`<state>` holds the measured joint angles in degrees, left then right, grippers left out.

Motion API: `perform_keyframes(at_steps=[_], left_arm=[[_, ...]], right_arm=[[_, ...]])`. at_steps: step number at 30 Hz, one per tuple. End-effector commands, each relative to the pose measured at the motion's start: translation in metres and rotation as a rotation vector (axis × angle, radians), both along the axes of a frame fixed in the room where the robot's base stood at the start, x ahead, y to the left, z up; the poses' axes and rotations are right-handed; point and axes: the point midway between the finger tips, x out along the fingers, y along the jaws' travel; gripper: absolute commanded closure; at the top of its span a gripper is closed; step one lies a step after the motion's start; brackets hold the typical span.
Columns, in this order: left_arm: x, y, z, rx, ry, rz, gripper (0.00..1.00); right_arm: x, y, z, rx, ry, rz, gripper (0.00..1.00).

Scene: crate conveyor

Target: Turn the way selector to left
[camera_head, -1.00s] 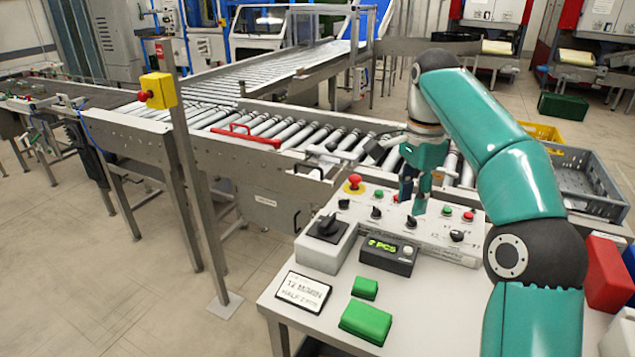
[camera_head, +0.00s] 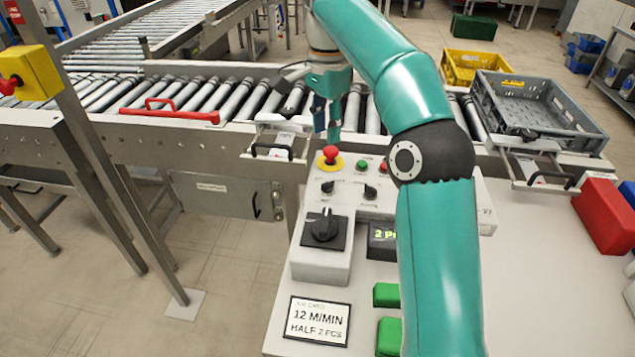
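The control panel stands on the white table. A large black rotary knob (camera_head: 324,227) sits on a grey box at its near left, its pointer roughly upright. Two small black selector knobs, the left one (camera_head: 327,187) and the right one (camera_head: 370,191), are on the panel behind it. The labels are too small to read, so I cannot tell which knob is the way selector. My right gripper (camera_head: 326,125) hangs above the panel's far edge, behind the red mushroom button (camera_head: 330,154). Its two fingers look apart, with nothing between them. My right arm hides the panel's right part. My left gripper is out of view.
The roller conveyor (camera_head: 236,98) runs behind the panel. A grey crate (camera_head: 532,118) and a yellow crate (camera_head: 468,66) are at the right. A post with a yellow box (camera_head: 30,75) stands left.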

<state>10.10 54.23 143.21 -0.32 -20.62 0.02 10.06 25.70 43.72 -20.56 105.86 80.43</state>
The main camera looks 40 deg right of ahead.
Motion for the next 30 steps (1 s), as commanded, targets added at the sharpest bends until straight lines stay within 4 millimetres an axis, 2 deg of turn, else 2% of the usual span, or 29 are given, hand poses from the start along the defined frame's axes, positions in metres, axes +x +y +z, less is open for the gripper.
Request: perform_keyframes(at_steps=[1,4,15,22,30], left_arm=[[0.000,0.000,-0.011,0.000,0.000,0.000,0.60],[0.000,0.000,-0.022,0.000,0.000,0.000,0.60],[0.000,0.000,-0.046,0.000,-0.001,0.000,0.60],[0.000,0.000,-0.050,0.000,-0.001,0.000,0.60],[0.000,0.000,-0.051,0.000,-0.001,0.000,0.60]], right_arm=[[0.001,0.002,-0.016,0.000,0.004,0.005,0.64],[0.003,0.004,-0.038,0.001,0.005,0.008,0.64],[0.005,0.005,-0.112,0.001,0.004,0.011,0.64],[0.005,0.005,-0.138,0.001,0.002,0.012,0.64],[0.005,0.006,-0.143,0.001,0.001,0.012,0.64]])
